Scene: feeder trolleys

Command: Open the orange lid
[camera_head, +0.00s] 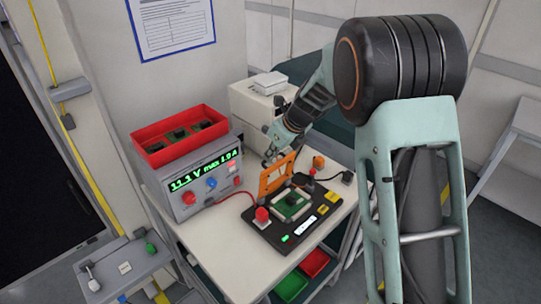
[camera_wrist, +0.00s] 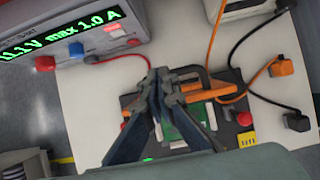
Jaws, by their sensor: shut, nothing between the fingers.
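The orange lid (camera_head: 276,179) stands raised, close to upright, at the back of a black test fixture (camera_head: 262,236) on the white table. In the wrist view the orange lid (camera_wrist: 208,91) shows nearly edge-on, partly hidden behind my fingers. A green circuit board (camera_head: 291,206) is exposed in the fixture in front of the lid. My gripper (camera_head: 269,157) is close to the lid's upper left edge. In the wrist view my gripper (camera_wrist: 161,78) is shut with nothing between the fingertips. I cannot tell whether it touches the lid.
A power supply (camera_head: 205,188) with a lit display stands left of the fixture, with a red bin (camera_head: 180,136) on top. A red button (camera_head: 262,214) rises from the fixture's front left. A white device (camera_head: 262,105) stands behind.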

